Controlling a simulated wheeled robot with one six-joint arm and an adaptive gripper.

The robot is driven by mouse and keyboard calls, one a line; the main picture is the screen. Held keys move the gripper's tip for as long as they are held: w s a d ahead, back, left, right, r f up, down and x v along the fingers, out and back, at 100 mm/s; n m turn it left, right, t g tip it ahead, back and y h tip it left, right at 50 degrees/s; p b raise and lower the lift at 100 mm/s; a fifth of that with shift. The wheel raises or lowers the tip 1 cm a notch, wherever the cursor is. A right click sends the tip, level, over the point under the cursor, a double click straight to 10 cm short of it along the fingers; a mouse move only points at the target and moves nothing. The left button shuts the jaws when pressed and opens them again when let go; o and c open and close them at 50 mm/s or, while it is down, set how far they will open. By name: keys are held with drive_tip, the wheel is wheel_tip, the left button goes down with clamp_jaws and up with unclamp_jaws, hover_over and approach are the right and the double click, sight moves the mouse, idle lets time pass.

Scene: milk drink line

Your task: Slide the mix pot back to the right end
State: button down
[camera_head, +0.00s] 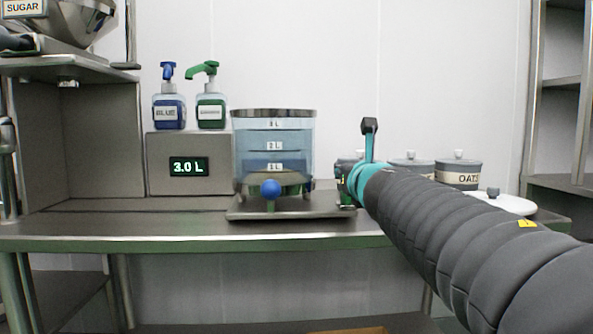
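The mix pot (273,153) is a clear container with a metal rim and 1 L, 2 L and 3 L marks, holding bluish liquid. It stands upright on a flat metal carriage (240,213) near the middle of the counter. A blue ball knob (269,188) sits at its front. My gripper (347,187) is just right of the pot, close to the carriage's right end. My own wrist and arm hide most of its fingers, so I cannot see whether it touches anything or is open.
A metal box (188,163) reading 3.0 L carries a blue pump bottle (169,108) and a green pump bottle (210,107). Lidded grey pots, one marked OATS (458,174), stand behind my arm at right. A white lid (505,203) lies there. The counter (120,222) is clear at left.

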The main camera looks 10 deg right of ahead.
drive_tip(key=c, duration=0.9)
unclamp_jaws()
drive_tip(key=shift+d, duration=0.3)
drive_tip(key=shift+a, duration=0.1)
drive_tip(key=shift+s, duration=0.4)
drive_tip(key=s, duration=0.7)
drive_tip(key=s+a, duration=0.1)
drive_tip(key=s, duration=0.3)
drive_tip(key=shift+s, duration=0.1)
